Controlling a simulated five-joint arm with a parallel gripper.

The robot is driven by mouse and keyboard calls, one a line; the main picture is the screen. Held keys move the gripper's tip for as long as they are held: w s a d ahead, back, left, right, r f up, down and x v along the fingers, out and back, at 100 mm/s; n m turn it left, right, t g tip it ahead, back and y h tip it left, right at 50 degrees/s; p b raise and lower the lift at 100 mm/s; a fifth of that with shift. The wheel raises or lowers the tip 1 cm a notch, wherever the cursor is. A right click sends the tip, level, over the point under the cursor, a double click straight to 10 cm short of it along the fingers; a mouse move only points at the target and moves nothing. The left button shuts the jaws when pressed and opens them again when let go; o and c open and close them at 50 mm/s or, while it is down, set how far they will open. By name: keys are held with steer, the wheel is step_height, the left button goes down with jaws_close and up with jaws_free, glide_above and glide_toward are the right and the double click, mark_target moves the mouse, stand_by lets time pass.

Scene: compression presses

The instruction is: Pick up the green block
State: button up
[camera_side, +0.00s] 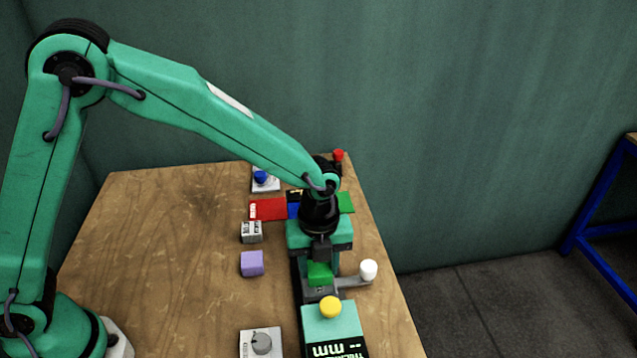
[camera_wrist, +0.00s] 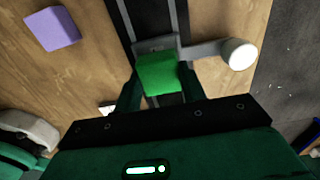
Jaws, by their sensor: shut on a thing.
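The green block (camera_side: 320,273) sits low over the dark rail of the press, beside the grey clamp piece with its white-knobbed lever. My gripper (camera_side: 320,262) points down at it from above. In the wrist view the green block (camera_wrist: 158,74) is between the two fingers of my gripper (camera_wrist: 160,85), which are shut on it. I cannot tell whether the block touches the surface under it. The finger tips are partly hidden in the side view.
A purple block (camera_side: 252,263) lies left of the press. The white-knobbed lever (camera_side: 368,270) sticks out right of the green block. A device with a yellow button (camera_side: 330,307) stands in front. A knob box (camera_side: 261,343) is at the near left. The table's left side is clear.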

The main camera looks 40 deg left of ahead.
step_height(320, 180, up, 8)
steer(key=shift+r, duration=0.1)
stand_by(0.4)
stand_by(0.4)
steer(key=shift+r, duration=0.35)
step_height(320, 180, up, 4)
steer(key=r, duration=0.1)
glide_above(319, 268)
steer(key=w+a+n, duration=0.9)
steer(key=w+a, duration=0.5)
steer(key=w, duration=0.3)
steer(key=w+a+f+n, duration=0.1)
steer(key=w+a+n, duration=0.3)
steer(key=a, duration=0.8)
steer(key=w+a+n, duration=0.2)
steer(key=a+n, duration=0.3)
steer(key=a, duration=0.7)
step_height(319, 268, down, 9)
